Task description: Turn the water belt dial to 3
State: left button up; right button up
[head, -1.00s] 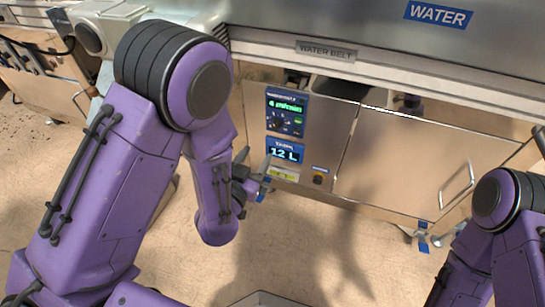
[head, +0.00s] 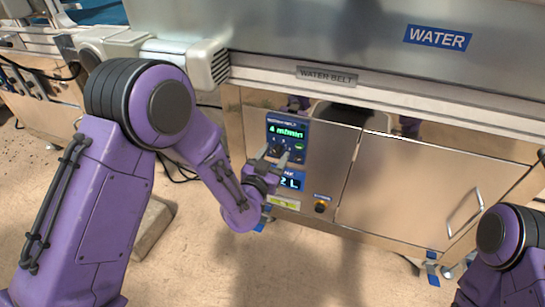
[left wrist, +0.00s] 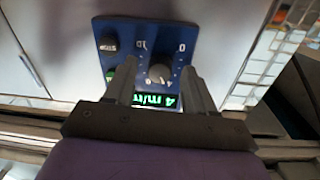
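The water belt control panel (head: 300,127) is a blue plate on the steel cabinet, with a green readout (head: 286,131) showing 4 m/min. In the left wrist view the panel (left wrist: 180,35) appears upside down. The grey round dial (left wrist: 160,74) has a light pointer mark and a printed scale around it. My left gripper (head: 275,154) is in front of the panel. In the left wrist view its two fingers (left wrist: 159,68) are apart, one on each side of the dial; contact cannot be told. In the head view the gripper largely hides the dial. My right gripper is out of view.
A STOP button (left wrist: 108,45) is beside the dial. A cabinet door with a handle (head: 465,212) is to the right.

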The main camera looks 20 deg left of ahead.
pick_arm(q)
grip_shut()
jog(key=n+p, duration=0.1)
jog(key=n, duration=0.2)
jog(key=shift+r, duration=0.1)
jog(key=shift+n, duration=1.2)
jog(key=shift+o, duration=0.3)
grip_release()
jog(key=s+p, duration=0.1)
jog(key=s, duration=0.9)
jog(key=shift+s+a+f+p, duration=0.25)
jog(key=shift+a+p, duration=0.1)
jog(key=shift+a, duration=0.1)
